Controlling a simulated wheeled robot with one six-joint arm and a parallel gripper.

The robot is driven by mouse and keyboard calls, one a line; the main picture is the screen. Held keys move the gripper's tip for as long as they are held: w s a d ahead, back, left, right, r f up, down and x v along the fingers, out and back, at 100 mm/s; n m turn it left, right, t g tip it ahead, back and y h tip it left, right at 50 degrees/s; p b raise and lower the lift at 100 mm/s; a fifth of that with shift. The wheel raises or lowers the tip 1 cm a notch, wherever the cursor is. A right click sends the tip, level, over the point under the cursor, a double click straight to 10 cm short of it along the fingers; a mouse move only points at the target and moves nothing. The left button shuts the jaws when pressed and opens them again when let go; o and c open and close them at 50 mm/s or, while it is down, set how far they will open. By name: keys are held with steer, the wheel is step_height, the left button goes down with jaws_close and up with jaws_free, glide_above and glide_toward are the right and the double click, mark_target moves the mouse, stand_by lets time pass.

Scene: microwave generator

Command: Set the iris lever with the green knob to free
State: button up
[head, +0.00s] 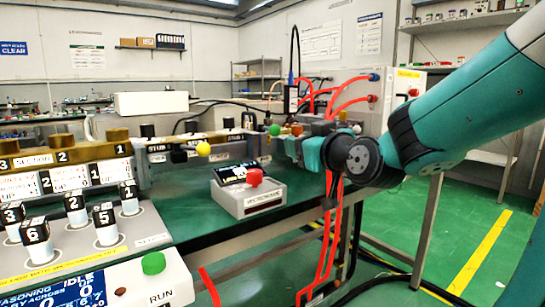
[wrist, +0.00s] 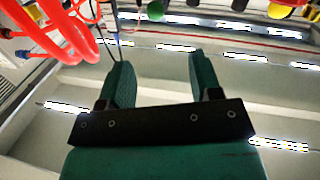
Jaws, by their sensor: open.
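The green knob (head: 274,130) of the iris lever shows in the head view just above and beside the tips of my gripper (head: 284,147). Its lever arm is mostly hidden, and I cannot read its setting. In the wrist view the green knob (wrist: 155,10) is at the top edge, beyond my fingertips and roughly in line with the gap between them. My gripper (wrist: 158,62) is open, with its two teal fingers apart and nothing between them. A yellow knob (head: 203,149) stands on another lever to the left.
Red hoses (head: 340,95) rise behind my gripper and also fill the left of the wrist view (wrist: 60,30). A grey box with a red button (head: 255,177) stands on the green bench in front. Numbered blocks (head: 75,205) stand on a panel at the left.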

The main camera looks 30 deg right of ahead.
steer(key=p, duration=0.9)
glide_toward(272, 129)
steer(key=d, duration=0.1)
steer(key=w+p, duration=0.1)
steer(key=w, duration=0.3)
steer(key=w+d+p, duration=0.1)
steer(key=w+p, duration=0.1)
steer(key=w, duration=0.2)
steer(key=w+d+f+p, duration=0.1)
steer(key=w+p, duration=0.1)
steer(key=w, duration=0.2)
steer(key=shift+w, duration=0.15)
steer(key=shift+r, duration=0.1)
jaws_close()
steer(key=shift+b, duration=0.3)
